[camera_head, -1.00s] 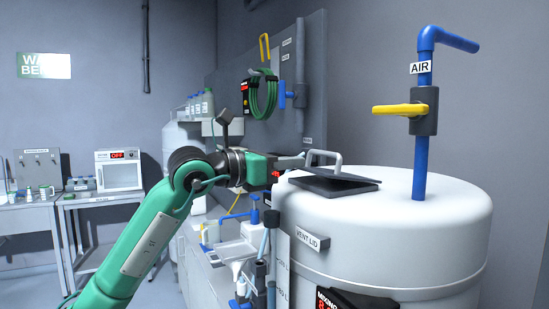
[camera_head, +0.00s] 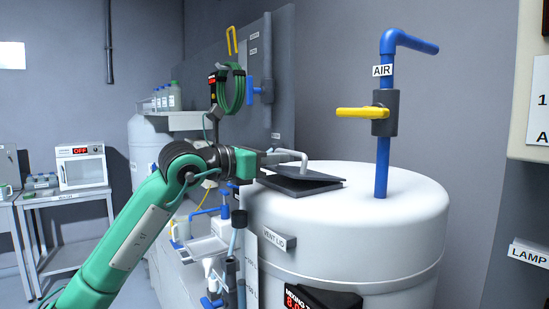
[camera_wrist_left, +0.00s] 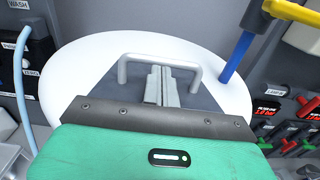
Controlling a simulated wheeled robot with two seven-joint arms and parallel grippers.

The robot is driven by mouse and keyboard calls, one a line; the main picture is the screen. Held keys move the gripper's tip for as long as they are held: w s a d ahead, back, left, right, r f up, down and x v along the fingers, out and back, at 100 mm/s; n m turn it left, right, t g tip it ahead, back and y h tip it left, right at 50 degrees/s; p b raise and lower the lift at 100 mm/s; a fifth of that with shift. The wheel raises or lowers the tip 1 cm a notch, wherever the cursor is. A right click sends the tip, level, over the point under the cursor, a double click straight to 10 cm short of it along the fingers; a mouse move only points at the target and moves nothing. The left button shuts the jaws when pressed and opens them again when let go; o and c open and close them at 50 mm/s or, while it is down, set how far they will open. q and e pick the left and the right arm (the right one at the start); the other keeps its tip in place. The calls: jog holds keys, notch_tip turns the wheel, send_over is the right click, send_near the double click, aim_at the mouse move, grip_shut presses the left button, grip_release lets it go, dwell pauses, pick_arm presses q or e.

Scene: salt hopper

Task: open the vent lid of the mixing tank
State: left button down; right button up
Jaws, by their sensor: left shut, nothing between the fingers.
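The white mixing tank (camera_head: 350,225) stands right of centre in the head view, with a VENT LID label on its side. Its dark square vent lid (camera_head: 318,183) is on top and looks tilted, with a narrow wedge-shaped gap under it. A pale bar handle (camera_head: 303,160) stands on the lid. It also shows in the left wrist view (camera_wrist_left: 196,72). My left gripper (camera_head: 284,158) is shut and empty at the handle. In the left wrist view its fingers (camera_wrist_left: 160,82) lie over the lid beside the handle bar; contact is unclear. My right gripper is out of view.
A blue AIR pipe (camera_head: 382,160) with a yellow valve lever (camera_head: 366,113) rises behind the lid on the right. A bench (camera_head: 185,265) with blue fittings lies left of the tank. A LAMP-labelled panel (camera_head: 530,255) is at the right edge.

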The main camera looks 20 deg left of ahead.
aim_at(292, 170)
pick_arm(q)
jog(key=shift+w+d+r+g+y+p, duration=0.15)
jog(key=shift+r+g+y+p, duration=0.25)
jog(key=shift+r+p, duration=0.75)
jog(key=w+d+r+g+y+p, duration=0.3)
jog(key=w+d+r+p, duration=0.3)
jog(key=w+d+p, duration=0.3)
jog(key=shift+w+d+r+g+y+p, duration=0.15)
jog(key=shift+w+r+g+y+p, duration=0.15)
jog(key=shift+w+g+p, duration=0.8)
jog(key=shift+w+b, duration=0.4)
jog(key=shift+s, duration=0.1)
dwell(0.4)
